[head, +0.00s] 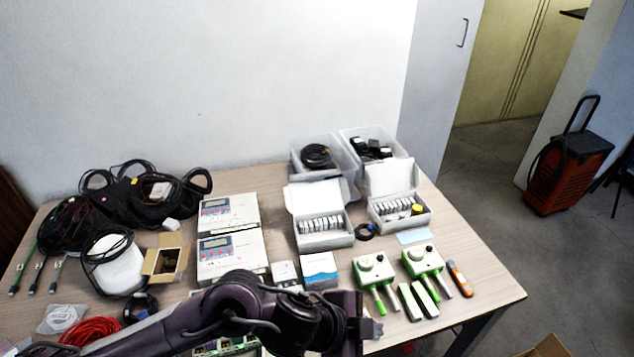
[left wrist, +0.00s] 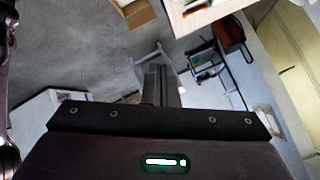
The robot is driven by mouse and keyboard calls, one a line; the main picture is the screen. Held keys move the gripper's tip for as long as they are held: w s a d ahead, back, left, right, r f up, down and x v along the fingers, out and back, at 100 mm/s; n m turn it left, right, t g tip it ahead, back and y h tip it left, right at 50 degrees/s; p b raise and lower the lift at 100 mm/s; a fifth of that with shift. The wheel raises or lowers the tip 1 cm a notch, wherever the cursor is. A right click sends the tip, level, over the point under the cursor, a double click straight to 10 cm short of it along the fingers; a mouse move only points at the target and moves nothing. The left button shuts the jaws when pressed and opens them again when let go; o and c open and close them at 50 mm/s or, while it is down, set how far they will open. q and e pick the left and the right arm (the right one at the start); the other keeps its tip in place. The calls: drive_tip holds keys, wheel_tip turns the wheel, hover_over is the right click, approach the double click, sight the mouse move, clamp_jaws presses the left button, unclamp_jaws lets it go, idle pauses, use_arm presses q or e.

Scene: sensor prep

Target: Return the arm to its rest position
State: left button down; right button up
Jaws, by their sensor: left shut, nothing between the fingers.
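My left arm reaches in from the lower left of the head view, across the front of the table (head: 480,285). My left gripper (head: 372,328) is at the table's front edge, low in the picture, shut and empty. In the left wrist view the shut left gripper (left wrist: 160,84) points out over the grey floor, touching nothing. The arm hides part of the table's front and the things there. My right gripper is in neither view.
Green-and-white devices (head: 374,272) and an orange-and-grey tool (head: 459,279) lie right of the gripper. White boxed instruments (head: 230,252), a small blue-white box (head: 319,270) and red cable (head: 92,331) are near the arm. A cardboard box (head: 548,347) is at lower right.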

use_arm(q)
wheel_tip(320, 180, up, 5)
drive_tip(key=w+n+t, duration=0.2)
drive_tip(key=n+t, duration=0.1)
drive_tip(key=n, duration=0.1)
drive_tip(key=w+a+f+n+t+y, duration=0.1)
drive_tip(key=w+a+n+t+y, duration=0.2)
drive_tip(key=a+n, duration=0.6)
drive_tip(key=s+a+f+n+g+y, duration=0.3)
drive_tip(key=s+a+f, duration=0.25)
drive_tip(key=a, duration=0.45)
drive_tip(key=s+a+f+n+g+y, duration=0.2)
drive_tip(key=s+a+f+n+g, duration=0.15)
drive_tip(key=s+a, duration=0.45)
wheel_tip(320, 180, down, 34)
drive_tip(key=w+a+m+b, duration=0.1)
drive_tip(key=a+b, duration=0.1)
drive_tip(key=b, duration=0.3)
drive_tip(key=s+a+f+g+b, duration=0.1)
drive_tip(key=s+f+b, duration=0.1)
drive_tip(key=s+f, duration=0.8)
drive_tip(key=s+a+f+g+b, duration=0.1)
drive_tip(key=s+a+f+b, duration=0.1)
drive_tip(key=s+f, duration=0.7)
wheel_tip(320, 180, down, 5)
drive_tip(key=shift+s+y+b, duration=0.3)
drive_tip(key=shift+s+b, duration=0.1)
drive_tip(key=shift+b, duration=0.1)
